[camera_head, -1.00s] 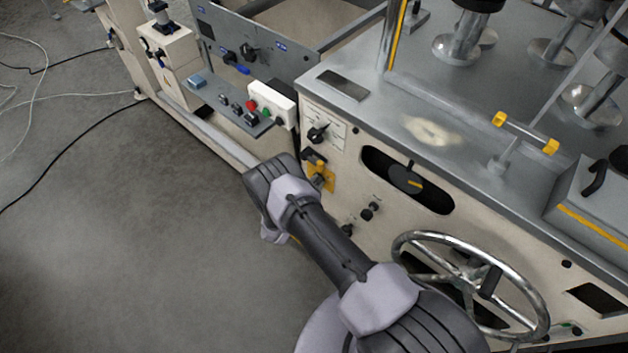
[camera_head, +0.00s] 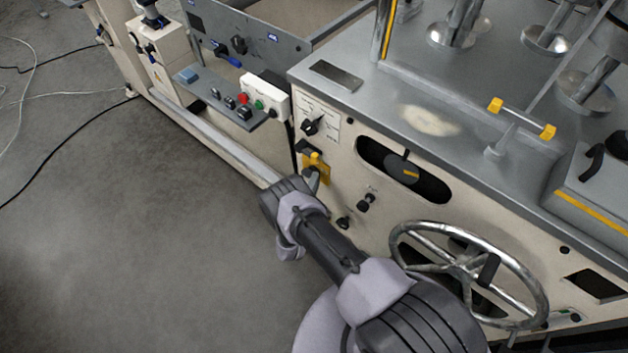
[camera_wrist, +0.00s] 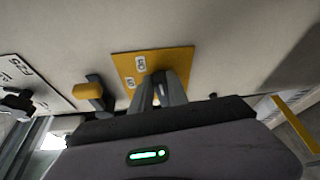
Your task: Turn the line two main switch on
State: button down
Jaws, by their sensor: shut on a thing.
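The main switch has a yellow plate (camera_head: 322,174) on the cream front panel of the machine. The plate also shows in the wrist view (camera_wrist: 124,66), with two small white labels too blurred to read surely. My gripper (camera_wrist: 160,82) is at the plate, its two grey fingers shut on the dark switch handle (camera_wrist: 158,77). The fingers hide most of the handle, so its exact angle is hard to tell. In the head view my gripper (camera_head: 311,182) reaches the plate from below, largely behind my wrist.
A dark bracket with a yellow block (camera_wrist: 89,90) sticks out beside the plate. A black rotary knob (camera_head: 311,126) sits above it, and small black knobs (camera_head: 366,202) sit to the lower right. A large handwheel (camera_head: 470,272) stands right of my arm.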

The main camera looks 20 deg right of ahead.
jog(key=shift+f+m+t+p, duration=0.25)
jog(key=shift+m+t+p, duration=0.05)
jog(key=shift+m+p, duration=0.45)
jog(key=c, duration=1.3)
grip_release()
jog(key=p+v, duration=0.1)
jog(key=v, duration=1.6)
jog(key=shift+s+a+f, duration=0.1)
jog(key=shift+s+a, duration=0.1)
